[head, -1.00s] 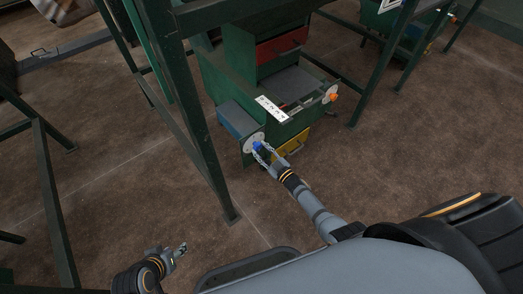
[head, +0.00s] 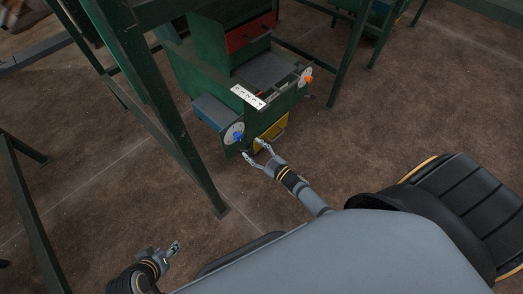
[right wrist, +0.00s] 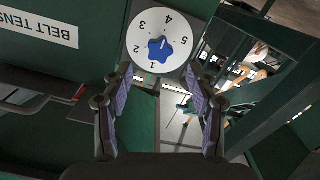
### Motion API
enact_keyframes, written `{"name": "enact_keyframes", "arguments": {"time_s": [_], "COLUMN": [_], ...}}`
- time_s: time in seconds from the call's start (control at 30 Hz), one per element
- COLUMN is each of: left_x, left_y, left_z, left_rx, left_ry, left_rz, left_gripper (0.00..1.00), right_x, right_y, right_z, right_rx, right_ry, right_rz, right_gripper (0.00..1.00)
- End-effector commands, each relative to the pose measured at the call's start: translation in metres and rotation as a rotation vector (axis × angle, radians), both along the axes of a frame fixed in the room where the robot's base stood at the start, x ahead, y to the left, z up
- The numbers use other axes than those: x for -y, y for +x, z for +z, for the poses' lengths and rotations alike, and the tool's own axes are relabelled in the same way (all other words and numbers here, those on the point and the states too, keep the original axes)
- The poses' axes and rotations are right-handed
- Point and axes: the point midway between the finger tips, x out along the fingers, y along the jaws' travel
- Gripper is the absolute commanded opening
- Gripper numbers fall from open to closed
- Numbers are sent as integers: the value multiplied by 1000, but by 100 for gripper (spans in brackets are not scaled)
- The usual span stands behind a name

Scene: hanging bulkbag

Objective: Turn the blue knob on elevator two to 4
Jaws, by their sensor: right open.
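The blue knob (head: 238,137) sits on a round white dial (head: 233,132) on the green machine's near face. In the right wrist view the star-shaped blue knob (right wrist: 160,50) is at the centre of the dial (right wrist: 134,37), with numbers 1 to 5 around it. A small pale mark on the knob seems to point up, towards 4. My right gripper (head: 253,149) is open and empty, just in front of and apart from the knob; its fingers (right wrist: 160,100) show below the dial. My left gripper (head: 174,247) hangs low over the floor, away from the machine; its jaw state is unclear.
An orange knob (head: 308,79) on another dial is at the machine's right. A white label (head: 247,96) lies between the dials; a "BELT TENS..." label (right wrist: 38,25) is left of the blue knob. A green post (head: 185,140) stands left. The brown floor (head: 360,140) to the right is clear.

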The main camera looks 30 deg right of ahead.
Motion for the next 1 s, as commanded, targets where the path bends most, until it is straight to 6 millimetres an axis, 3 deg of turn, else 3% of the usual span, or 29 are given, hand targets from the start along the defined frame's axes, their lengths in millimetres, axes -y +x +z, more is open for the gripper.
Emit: {"name": "enact_keyframes", "arguments": {"time_s": [0.1, 0.3, 1.0], "left_x": [0, 0, 0], "left_y": [0, 0, 0], "left_z": [0, 0, 0], "left_rx": [0, -1, -1], "left_ry": [0, 0, 0], "left_rz": [0, 1, 1], "left_gripper": [40, 40, 40], "right_x": [10, 18, 24], "right_y": [-26, -50, -51], "right_z": [-1, 0, 0], "right_rx": [-2, 0, -37], "right_ry": [-2, -1, -3], "right_rz": [0, 1, -47], "right_gripper": [58, 58, 58]}}
